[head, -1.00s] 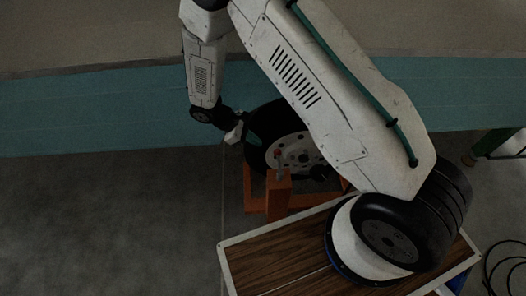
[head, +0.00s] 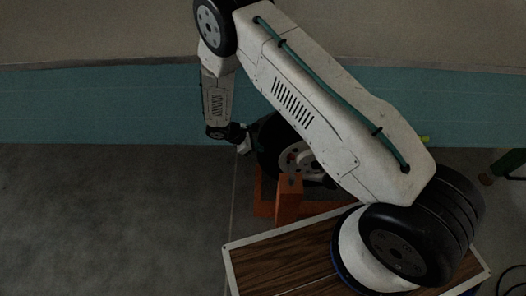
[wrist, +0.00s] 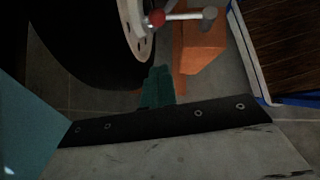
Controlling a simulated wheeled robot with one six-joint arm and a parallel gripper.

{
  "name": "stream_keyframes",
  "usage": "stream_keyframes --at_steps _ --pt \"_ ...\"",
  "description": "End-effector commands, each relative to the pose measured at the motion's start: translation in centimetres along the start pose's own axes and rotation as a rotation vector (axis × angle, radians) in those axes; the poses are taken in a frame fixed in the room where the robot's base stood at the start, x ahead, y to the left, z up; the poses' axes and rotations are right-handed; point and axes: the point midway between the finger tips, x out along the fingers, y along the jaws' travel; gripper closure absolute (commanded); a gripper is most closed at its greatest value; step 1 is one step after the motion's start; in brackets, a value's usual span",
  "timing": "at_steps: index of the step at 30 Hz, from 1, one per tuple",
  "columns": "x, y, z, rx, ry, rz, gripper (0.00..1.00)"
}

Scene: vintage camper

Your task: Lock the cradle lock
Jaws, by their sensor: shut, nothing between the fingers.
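An orange cradle (head: 289,200) holds a black tyre (head: 267,150) with a pale rim on the floor. In the wrist view, a metal lever (wrist: 182,16) with a red knob (wrist: 156,18) lies across the gap between the rim and the orange post (wrist: 200,48). In the head view the knob is small and dim, and my arm hides part of the wheel. My gripper (head: 244,149) is by the tyre's upper left side. In the wrist view, its green fingertips (wrist: 157,84) are together and empty, below the knob and apart from it.
A teal and grey camper wall (head: 100,105) runs behind the wheel. A wood-topped surface with a white edge (head: 285,272) is in front of the cradle. Grey floor (head: 110,220) is clear on the left.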

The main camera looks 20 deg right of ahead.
Motion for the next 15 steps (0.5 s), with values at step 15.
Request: stream_keyframes --at_steps 15 --pt "10.0 -0.1 0.9 0.002 -0.001 -0.004 1.0"
